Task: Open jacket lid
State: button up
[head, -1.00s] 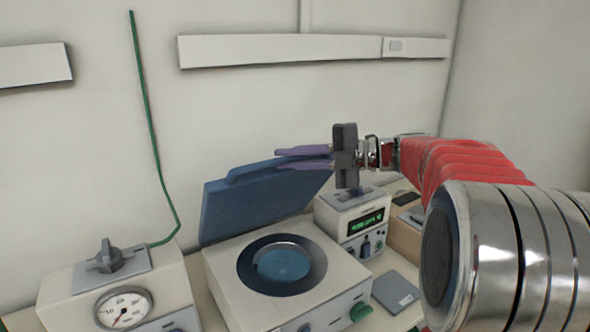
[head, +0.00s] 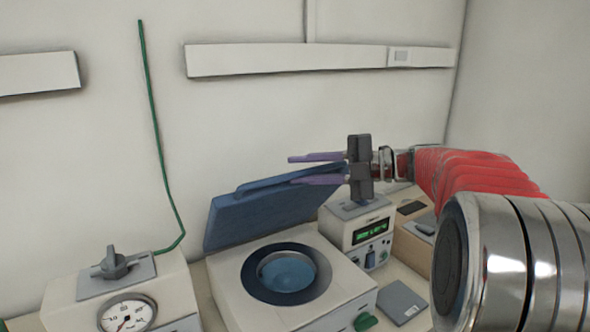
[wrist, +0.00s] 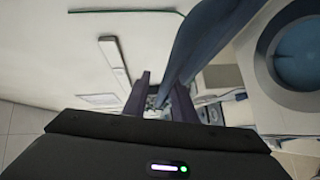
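The blue jacket lid (head: 262,208) stands raised and tilted behind the round blue-lined opening (head: 287,272) of the white unit (head: 235,300). My gripper (head: 290,170) is at the lid's upper right edge in the head view, its two purple fingers apart. One finger lies above the edge and the other lower, across the lid. In the wrist view the lid (wrist: 200,45) runs down between or just beside the fingers (wrist: 160,95). I cannot tell whether either finger touches it.
A white box with a green display (head: 360,225) stands right of the unit, close below my gripper. A gauge box (head: 125,300) stands at the left. A grey flat pad (head: 402,302) lies at the right. The wall behind carries a green cable (head: 155,130).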

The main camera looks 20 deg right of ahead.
jog(key=v, duration=1.2)
jog(key=shift+r, duration=0.15)
jog(key=shift+s+a, duration=0.15)
jog(key=shift+a, duration=0.05)
